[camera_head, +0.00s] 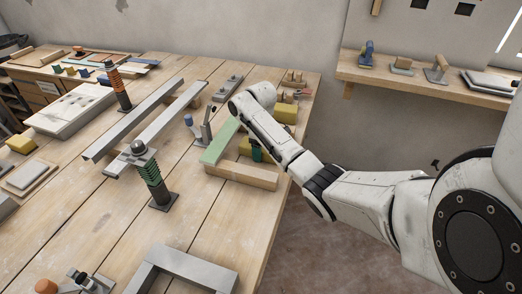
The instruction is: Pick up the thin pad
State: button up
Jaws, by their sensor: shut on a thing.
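No thing stands out for certain as the thin pad. A thin grey-topped slab (30,173) lies at the left edge, and another flat grey slab (490,80) lies on the wall shelf. My white arm reaches in from the right, its bent end over the bench beside the green strip. My gripper's fingers are hidden behind the arm, so I cannot see what they hold.
The workbench (190,222) carries two long metal channels (150,115), two upright spring posts (152,178) and a small clamp (206,128). A grey metal frame (185,262) stands at the front. Bare planks lie between it and the wooden frame.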

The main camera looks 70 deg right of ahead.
jog(key=c, duration=0.4)
jog(key=shift+o, duration=0.2)
jog(key=shift+r, duration=0.15)
jog(key=shift+r, duration=0.5)
jog(key=s+a+r+p, duration=0.8)
jog(key=a+r+p, duration=0.3)
jog(key=p, duration=0.2)
jog(key=shift+a+r+p, duration=0.15)
jog(key=shift+r+p, duration=0.15)
jog(key=shift+r, duration=0.1)
